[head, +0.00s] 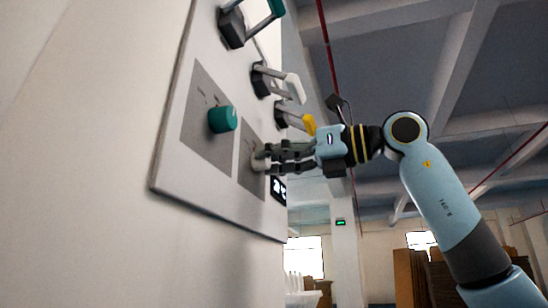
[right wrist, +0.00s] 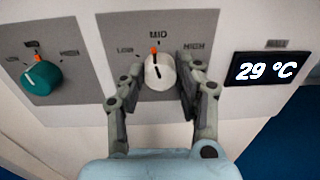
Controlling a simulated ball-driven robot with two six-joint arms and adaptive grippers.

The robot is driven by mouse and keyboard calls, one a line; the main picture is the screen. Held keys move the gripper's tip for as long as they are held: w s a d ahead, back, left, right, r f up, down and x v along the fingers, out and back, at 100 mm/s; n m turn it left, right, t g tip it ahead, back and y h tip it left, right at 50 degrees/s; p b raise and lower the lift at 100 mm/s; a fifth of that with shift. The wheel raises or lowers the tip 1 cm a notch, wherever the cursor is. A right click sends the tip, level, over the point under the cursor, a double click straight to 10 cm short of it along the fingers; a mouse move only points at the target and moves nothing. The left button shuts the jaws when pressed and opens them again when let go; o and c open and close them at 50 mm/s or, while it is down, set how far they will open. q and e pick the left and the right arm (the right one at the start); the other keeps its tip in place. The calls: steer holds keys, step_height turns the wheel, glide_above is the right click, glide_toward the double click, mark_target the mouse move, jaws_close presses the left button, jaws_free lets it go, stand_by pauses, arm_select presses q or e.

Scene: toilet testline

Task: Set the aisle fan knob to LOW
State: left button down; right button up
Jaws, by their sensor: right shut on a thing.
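A white knob (right wrist: 160,72) sits on a grey plate on the wall panel; the labels LOW, MID and HIGH stand around it. Its dark pointer line and orange mark point up to MID. In the head view the white knob (head: 260,160) is partly hidden by my fingers. My right gripper (head: 268,160) is shut on the white knob, one finger on each side, as the right wrist view (right wrist: 158,88) shows. A teal knob (right wrist: 41,77) to the left has the same labels, its orange mark near MID; it also shows in the head view (head: 222,119). My left gripper is out of view.
A display (right wrist: 267,68) reading 29 °C is right of the white knob. Several levers stick out above the knobs, with teal (head: 277,7), white (head: 293,86) and yellow (head: 309,124) ends, the yellow one close to my right gripper. Open room lies below the panel.

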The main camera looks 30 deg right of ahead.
steer(key=shift+n+b, duration=0.35)
steer(key=shift+n, duration=4.05)
steer(key=shift+f+n, duration=0.1)
steer(key=shift+n, duration=0.2)
steer(key=o, duration=1.1)
steer(key=shift+s, duration=0.1)
steer(key=shift+v, duration=3.65)
